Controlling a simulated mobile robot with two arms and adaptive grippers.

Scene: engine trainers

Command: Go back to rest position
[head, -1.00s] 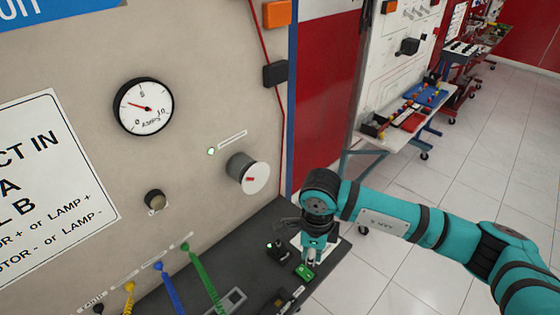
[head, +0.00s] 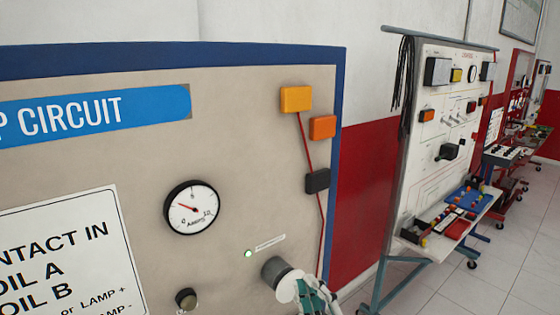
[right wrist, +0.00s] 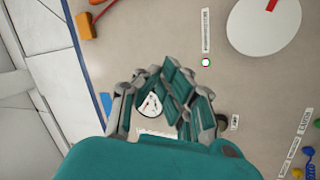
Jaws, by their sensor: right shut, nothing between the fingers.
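My right gripper (head: 316,295) shows at the bottom edge of the head view, teal and grey, in front of the lower right of the grey trainer panel (head: 240,130). Most of my right arm is out of the frame. In the right wrist view the gripper's fingers (right wrist: 165,92) are drawn together and hold nothing. In the head view the gripper overlaps the edge of a grey round knob with a white face (head: 278,272); I cannot tell how far apart they are. My left gripper is not in view.
The panel carries a round gauge (head: 191,208), a lit green lamp (head: 248,254), a small dark knob (head: 186,299), a yellow-orange block (head: 296,99) and an orange block (head: 322,127). Another trainer bench (head: 450,238) stands at right. White tiled floor (head: 500,265) is open there.

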